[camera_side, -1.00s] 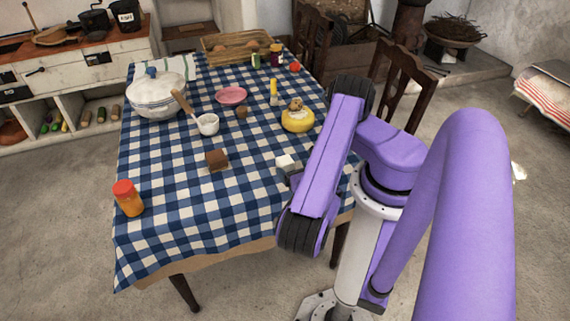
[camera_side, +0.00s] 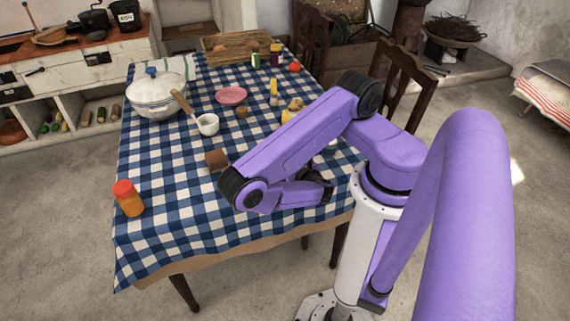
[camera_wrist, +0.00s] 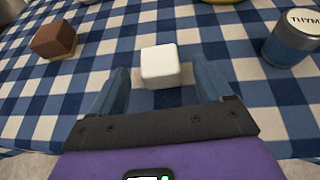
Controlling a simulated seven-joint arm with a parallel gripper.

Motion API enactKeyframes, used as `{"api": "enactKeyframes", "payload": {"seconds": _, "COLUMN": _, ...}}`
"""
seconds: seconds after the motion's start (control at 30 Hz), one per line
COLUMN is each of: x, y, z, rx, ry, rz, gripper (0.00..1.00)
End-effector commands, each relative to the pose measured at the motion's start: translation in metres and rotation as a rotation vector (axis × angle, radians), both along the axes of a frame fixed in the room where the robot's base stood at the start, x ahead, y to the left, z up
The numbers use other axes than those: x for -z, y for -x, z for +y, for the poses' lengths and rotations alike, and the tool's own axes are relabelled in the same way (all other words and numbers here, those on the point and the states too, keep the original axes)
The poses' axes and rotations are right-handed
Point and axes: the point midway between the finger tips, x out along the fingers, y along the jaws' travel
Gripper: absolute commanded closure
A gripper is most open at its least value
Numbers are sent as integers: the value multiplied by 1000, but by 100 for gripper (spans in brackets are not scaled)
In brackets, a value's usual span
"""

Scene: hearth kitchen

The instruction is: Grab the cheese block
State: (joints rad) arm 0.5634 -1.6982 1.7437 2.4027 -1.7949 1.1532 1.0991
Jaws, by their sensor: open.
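The cheese block (camera_wrist: 160,66) is a small white block with rounded edges. In the wrist view it sits on the checked cloth, ahead of my gripper and near the middle between the finger ends. My gripper (camera_wrist: 160,82) is open and empty, with one blue-grey finger on each side. I cannot tell whether either finger touches the block. In the side view my arm hides the block, and the fingers are hard to make out there.
A brown block (camera_wrist: 53,39) lies left of the cheese, and a thyme jar (camera_wrist: 291,38) stands to the right. The blue-checked table (camera_side: 165,230) also holds a white pot (camera_side: 157,95), a small white cup (camera_side: 208,125), a pink dish (camera_side: 231,95) and an orange-capped jar (camera_side: 128,198).

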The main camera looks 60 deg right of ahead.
Motion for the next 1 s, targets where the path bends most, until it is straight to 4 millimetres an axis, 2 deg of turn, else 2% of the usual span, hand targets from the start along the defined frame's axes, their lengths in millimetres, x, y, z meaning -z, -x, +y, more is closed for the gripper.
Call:
{"api": "enactKeyframes", "payload": {"seconds": 0.43, "x": 12, "y": -25, "z": -21, "rx": 6, "ry": -2, "rz": -8, "gripper": 21}}
{"api": "enactKeyframes", "payload": {"seconds": 0.77, "x": 13, "y": -28, "z": -24, "rx": 0, "ry": 0, "rz": -9, "gripper": 21}}
{"api": "enactKeyframes", "payload": {"seconds": 0.8, "x": 13, "y": -28, "z": -24, "rx": 0, "ry": 0, "rz": -9, "gripper": 28}}
{"api": "enactKeyframes", "payload": {"seconds": 0.87, "x": 13, "y": -28, "z": -24, "rx": 0, "ry": 0, "rz": -9, "gripper": 47}}
{"api": "enactKeyframes", "payload": {"seconds": 0.9, "x": 13, "y": -28, "z": -24, "rx": 0, "ry": 0, "rz": -9, "gripper": 60}}
{"api": "enactKeyframes", "payload": {"seconds": 0.97, "x": 13, "y": -28, "z": -23, "rx": 0, "ry": 0, "rz": -9, "gripper": 78}}
{"api": "enactKeyframes", "payload": {"seconds": 1.0, "x": 13, "y": -28, "z": -23, "rx": 0, "ry": 0, "rz": -9, "gripper": 78}}
